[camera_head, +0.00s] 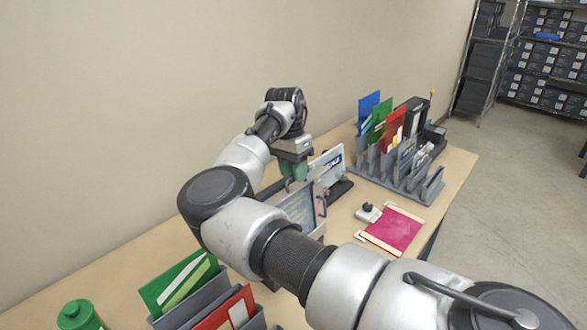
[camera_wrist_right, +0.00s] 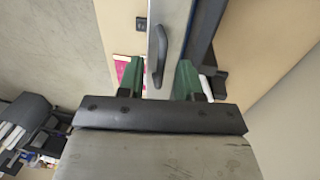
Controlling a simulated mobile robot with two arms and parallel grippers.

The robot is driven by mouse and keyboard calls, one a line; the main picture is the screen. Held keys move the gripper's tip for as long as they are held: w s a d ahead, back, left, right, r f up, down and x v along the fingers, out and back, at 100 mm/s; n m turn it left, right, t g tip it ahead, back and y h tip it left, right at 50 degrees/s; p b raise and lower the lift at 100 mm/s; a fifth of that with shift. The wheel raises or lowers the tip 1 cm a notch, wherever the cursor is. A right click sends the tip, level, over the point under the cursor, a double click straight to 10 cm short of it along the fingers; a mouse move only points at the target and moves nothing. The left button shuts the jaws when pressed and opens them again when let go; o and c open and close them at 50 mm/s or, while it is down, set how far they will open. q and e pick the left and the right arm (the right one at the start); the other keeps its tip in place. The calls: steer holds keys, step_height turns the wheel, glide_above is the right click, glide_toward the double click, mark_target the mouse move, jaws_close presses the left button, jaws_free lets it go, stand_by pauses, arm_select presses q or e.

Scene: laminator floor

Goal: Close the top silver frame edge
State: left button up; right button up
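A display frame with a silver edge (camera_wrist_right: 175,22) and a black handle (camera_wrist_right: 158,55) runs down between my right gripper's fingers in the wrist view. In the head view the frame (camera_head: 299,208) stands raised on the table, its handle (camera_head: 320,200) on the right side, partly hidden behind my arm. My right gripper (camera_head: 293,168), with green fingers, is above and behind it. In the wrist view the right gripper (camera_wrist_right: 158,80) has its fingers apart, one on each side of the frame edge. I cannot tell whether a finger touches it. My left gripper is not in view.
The wooden table (camera_head: 455,170) stands along the wall. A grey sorter (camera_head: 395,178) with coloured folders is at the back right. A magenta sheet (camera_head: 393,230) lies near the right edge. Green and red folders and a green bottle (camera_head: 78,316) are at the front left.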

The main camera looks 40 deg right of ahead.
steer(key=shift+c, duration=0.9)
jaws_close()
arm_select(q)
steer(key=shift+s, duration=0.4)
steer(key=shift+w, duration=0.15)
